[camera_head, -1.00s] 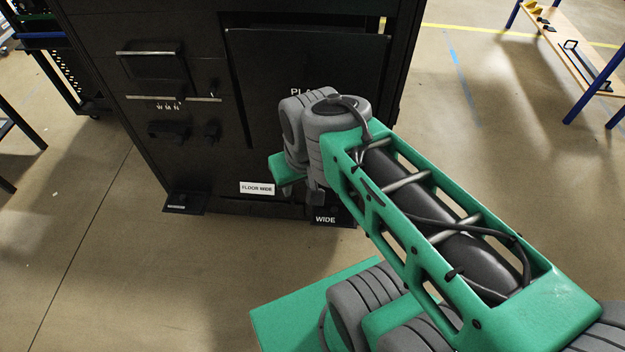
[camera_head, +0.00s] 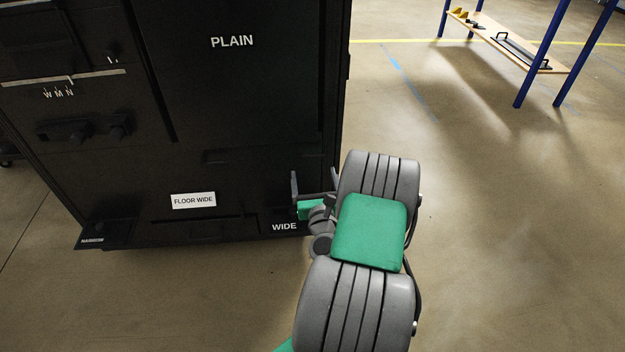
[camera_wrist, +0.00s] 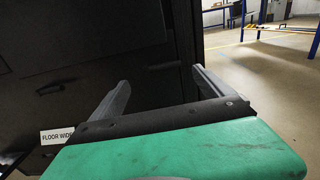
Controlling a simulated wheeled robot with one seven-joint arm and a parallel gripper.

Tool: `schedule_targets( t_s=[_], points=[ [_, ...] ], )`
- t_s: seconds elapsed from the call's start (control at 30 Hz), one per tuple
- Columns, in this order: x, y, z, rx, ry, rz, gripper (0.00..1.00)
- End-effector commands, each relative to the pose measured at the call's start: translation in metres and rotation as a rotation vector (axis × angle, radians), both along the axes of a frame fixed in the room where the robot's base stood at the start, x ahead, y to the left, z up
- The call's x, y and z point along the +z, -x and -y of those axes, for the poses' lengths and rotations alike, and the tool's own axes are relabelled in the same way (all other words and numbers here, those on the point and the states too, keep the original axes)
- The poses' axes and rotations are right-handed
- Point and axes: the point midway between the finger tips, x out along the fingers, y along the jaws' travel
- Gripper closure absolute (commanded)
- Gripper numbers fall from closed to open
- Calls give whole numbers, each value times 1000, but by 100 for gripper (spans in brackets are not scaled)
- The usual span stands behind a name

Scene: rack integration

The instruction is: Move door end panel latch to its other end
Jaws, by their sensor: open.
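The black rack has a door end panel (camera_head: 240,85) labelled PLAIN. A dark horizontal bar (camera_head: 245,156) shows low on this panel; it is black on black, so I cannot tell whether it is the latch. In the wrist view a small dark bar (camera_wrist: 162,66) lies beyond and between my fingertips. My gripper (camera_head: 314,184) is open and empty at the lower right of the rack front, above the WIDE label. Its two grey fingers also show in the wrist view (camera_wrist: 160,81), pointing at the rack face. I cannot tell whether they touch it.
A FLOOR WIDE label (camera_head: 193,200) is low on the rack. Floor plates marked NARROW (camera_head: 95,236) and WIDE (camera_head: 284,227) are at its base. A row marked W M N (camera_head: 60,92) is at left. A wooden bench with blue legs (camera_head: 500,45) stands far right. The floor between is clear.

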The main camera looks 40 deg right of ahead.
Motion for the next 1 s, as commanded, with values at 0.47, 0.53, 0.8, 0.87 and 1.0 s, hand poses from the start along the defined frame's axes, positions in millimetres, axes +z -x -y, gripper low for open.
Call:
schedule_targets(
  t_s=[0.47, 0.53, 0.8, 0.87, 1.0],
  points=[
    [4, -47, 37, -17, -19, 15, 10],
    [3, -53, 42, -16, -19, 15, 10],
    [1, -61, 47, -18, -17, 15, 10],
    [1, -61, 47, -18, -17, 15, 10],
    [1, -61, 47, -17, -17, 15, 17]
  ],
)
